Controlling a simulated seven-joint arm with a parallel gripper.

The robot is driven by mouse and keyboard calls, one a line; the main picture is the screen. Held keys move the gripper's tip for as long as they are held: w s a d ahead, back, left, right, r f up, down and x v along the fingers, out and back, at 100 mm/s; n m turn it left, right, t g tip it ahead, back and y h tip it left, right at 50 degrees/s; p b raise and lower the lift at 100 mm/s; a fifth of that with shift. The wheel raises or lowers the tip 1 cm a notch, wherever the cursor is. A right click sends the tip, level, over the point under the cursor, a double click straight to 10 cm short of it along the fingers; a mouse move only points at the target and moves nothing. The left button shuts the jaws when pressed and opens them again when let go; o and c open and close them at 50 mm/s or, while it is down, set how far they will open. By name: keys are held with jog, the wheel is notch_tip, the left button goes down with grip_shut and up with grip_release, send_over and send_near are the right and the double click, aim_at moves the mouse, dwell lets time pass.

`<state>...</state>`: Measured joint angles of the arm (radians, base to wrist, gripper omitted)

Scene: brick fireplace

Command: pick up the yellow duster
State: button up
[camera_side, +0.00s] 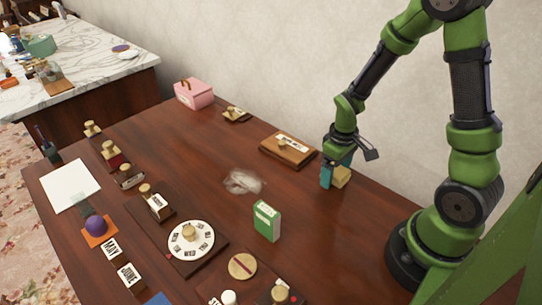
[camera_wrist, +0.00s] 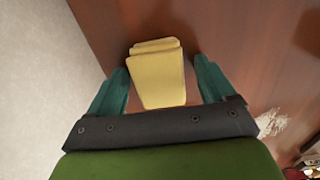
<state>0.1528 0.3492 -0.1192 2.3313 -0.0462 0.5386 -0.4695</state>
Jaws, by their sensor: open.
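The yellow duster (camera_wrist: 158,80) is a pale yellow block with a stepped far end. In the wrist view it sits between the two teal fingers of my gripper (camera_wrist: 156,84), with a gap visible on each side. My gripper is open. In the side view the duster (camera_side: 341,177) rests on the brown table near the wall, and my gripper (camera_side: 333,172) is down at it, a teal finger at its left. The duster is partly hidden by the gripper there.
A wooden block with a white label (camera_side: 288,150) stands left of my gripper. A green box (camera_side: 266,221) stands nearer the front, and a whitish fluffy patch (camera_side: 243,182) lies mid-table. A pink box (camera_side: 194,94) is at the back. The table right of the green box is clear.

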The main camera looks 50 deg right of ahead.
aim_at(336, 169)
jog(key=c, duration=1)
notch_tip(336, 169, up, 10)
jog(key=shift+r, duration=0.1)
jog(key=shift+c, duration=0.2)
